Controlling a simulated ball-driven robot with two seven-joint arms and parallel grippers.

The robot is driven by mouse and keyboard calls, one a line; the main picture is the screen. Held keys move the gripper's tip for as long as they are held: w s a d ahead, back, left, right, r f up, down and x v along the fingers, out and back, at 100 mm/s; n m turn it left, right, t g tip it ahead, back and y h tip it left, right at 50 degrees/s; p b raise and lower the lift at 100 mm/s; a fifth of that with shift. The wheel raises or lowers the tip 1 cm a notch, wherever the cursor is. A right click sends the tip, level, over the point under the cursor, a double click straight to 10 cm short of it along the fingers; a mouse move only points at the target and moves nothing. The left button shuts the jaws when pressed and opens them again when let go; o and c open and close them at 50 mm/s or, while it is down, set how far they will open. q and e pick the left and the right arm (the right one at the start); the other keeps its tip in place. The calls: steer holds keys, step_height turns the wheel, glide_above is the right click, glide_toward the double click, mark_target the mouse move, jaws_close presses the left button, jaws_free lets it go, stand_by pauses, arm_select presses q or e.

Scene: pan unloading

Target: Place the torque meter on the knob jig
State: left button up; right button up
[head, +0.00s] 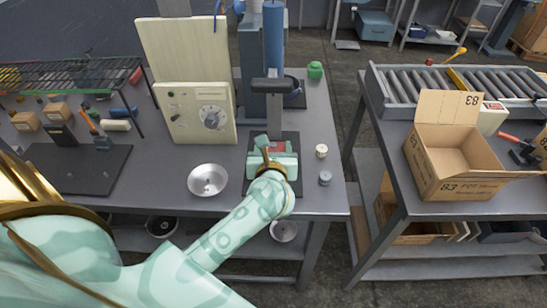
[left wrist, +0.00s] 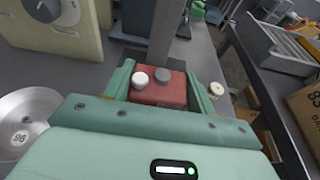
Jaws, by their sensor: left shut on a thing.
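A small red box (left wrist: 160,92) with a white knob and a grey knob on top sits between the two fingers of my left gripper (left wrist: 162,97). I take it for the torque meter, but no label shows. In the head view my left gripper (head: 275,150) is shut on the red box (head: 283,153), over the dark base plate (head: 287,184) of a column stand. I cannot tell whether the box touches the plate. A cream panel (head: 185,128) with a round dial stands left of the gripper; which piece is the knob jig is not clear. My right gripper is out of view.
A metal bowl (head: 208,192) lies left of the gripper. A cream cap (head: 321,151) and a grey cap (head: 325,178) stand to its right near the table edge. A cardboard box (head: 455,180) and roller conveyor (head: 420,92) are on the right table, across a gap.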

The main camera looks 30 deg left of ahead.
arm_select(q)
steer(key=shift+f, duration=1.45)
steer(key=shift+b, duration=0.35)
steer(key=o, duration=1.1)
steer(key=shift+f, duration=0.15)
steer(key=shift+o, duration=0.2)
steer(key=shift+r, duration=0.3)
steer(key=p+v, duration=0.1)
steer(key=v, duration=1.1)
steer(key=shift+d+f, duration=0.1)
